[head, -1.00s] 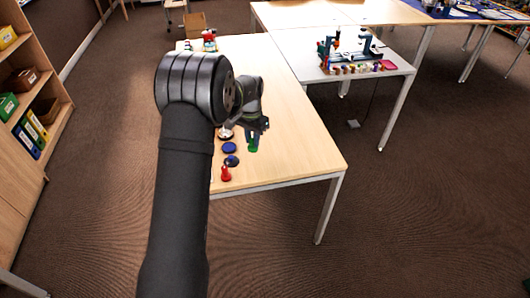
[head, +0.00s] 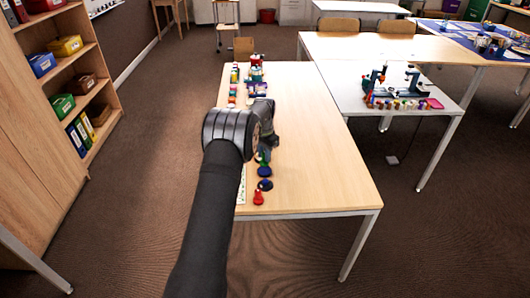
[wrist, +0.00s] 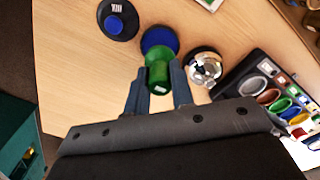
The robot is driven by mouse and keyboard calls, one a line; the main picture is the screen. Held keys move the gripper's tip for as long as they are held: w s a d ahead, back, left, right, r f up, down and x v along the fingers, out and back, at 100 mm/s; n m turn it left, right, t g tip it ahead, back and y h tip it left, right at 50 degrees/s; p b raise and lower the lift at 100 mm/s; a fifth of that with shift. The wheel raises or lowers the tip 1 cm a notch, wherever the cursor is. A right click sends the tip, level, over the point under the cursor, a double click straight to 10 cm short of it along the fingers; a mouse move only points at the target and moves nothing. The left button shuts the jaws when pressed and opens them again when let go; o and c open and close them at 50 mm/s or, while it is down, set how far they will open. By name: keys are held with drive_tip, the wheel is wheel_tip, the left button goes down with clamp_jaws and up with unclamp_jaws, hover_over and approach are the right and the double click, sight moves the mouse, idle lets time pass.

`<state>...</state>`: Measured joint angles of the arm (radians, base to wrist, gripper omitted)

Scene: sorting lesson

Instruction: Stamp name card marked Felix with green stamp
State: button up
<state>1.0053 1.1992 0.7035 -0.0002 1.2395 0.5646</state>
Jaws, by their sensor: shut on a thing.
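My gripper (wrist: 158,88) is shut on a green stamp (wrist: 158,70). The stamp also shows in the head view (head: 264,158), low over the table beside the row of round items. In the wrist view its far end overlaps a round blue pad (wrist: 157,38); I cannot tell whether they touch. A white sheet or card (head: 241,186) shows partly behind my arm in the head view, and a white card edge (wrist: 211,3) shows at the top of the wrist view. No name is readable, so I cannot pick out the Felix card.
A black disc with a blue centre (wrist: 118,20) and a shiny round metal thing (wrist: 205,66) flank the stamp. A dark tray of coloured ovals (wrist: 231,88) lies at right. A red stamp (head: 258,198) stands near the table's front edge. The table's right side (head: 325,160) is clear.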

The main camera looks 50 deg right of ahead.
drive_tip(key=shift+f, duration=1.5)
drive_tip(key=shift+f, duration=0.55)
idle(0.7)
drive_tip(key=shift+r, duration=3.55)
drive_tip(key=shift+a+f, duration=0.6)
drive_tip(key=shift+a, duration=2.35)
drive_tip(key=shift+a+f, duration=0.6)
drive_tip(key=shift+a, duration=2.3)
drive_tip(key=shift+a+f, duration=0.6)
drive_tip(key=shift+a, duration=2.35)
